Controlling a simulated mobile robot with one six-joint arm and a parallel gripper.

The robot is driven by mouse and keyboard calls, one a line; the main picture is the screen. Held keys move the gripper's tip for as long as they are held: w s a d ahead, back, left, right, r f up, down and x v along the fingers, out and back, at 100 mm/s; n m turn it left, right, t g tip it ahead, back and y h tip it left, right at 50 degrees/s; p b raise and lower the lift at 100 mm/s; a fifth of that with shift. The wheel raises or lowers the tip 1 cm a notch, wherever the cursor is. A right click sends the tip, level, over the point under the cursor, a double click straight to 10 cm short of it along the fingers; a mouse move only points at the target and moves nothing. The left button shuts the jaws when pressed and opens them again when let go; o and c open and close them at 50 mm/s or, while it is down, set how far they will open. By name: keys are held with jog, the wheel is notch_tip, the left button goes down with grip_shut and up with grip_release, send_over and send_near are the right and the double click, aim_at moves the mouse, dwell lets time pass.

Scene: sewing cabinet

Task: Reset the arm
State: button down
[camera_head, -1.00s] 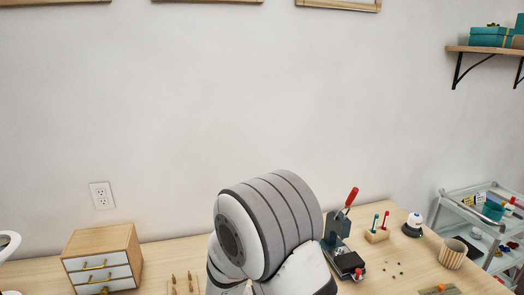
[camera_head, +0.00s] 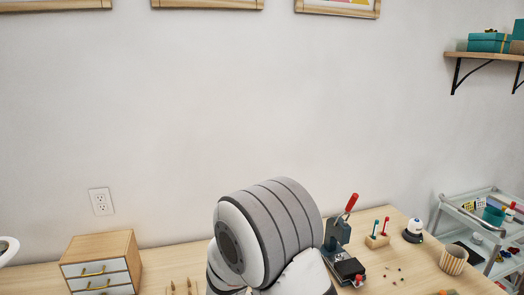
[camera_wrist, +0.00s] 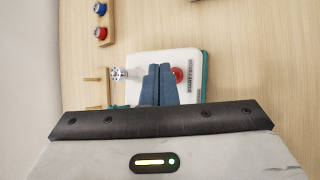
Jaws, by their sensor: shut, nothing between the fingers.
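My gripper (camera_wrist: 157,70) shows in the wrist view with its two blue-grey fingers together and nothing between them. It points toward the wooden table (camera_wrist: 240,40), above or near a white and teal device (camera_wrist: 190,60) with a red knob (camera_wrist: 179,75). I cannot tell its exact height over the device. In the head view my grey and white arm (camera_head: 268,232) rises at the bottom middle. The gripper itself is hidden there.
A small drawer cabinet (camera_head: 100,262) stands at the left of the table. A red-handled press (camera_head: 340,245), a pen holder (camera_head: 377,241) and a striped cup (camera_head: 454,260) stand at the right. A wall shelf (camera_head: 490,53) is at upper right, above a cart (camera_head: 470,215).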

jog(key=shift+f, duration=0.15)
dwell(0.5)
jog(key=shift+f+b, duration=0.35)
jog(key=shift+b, duration=0.4)
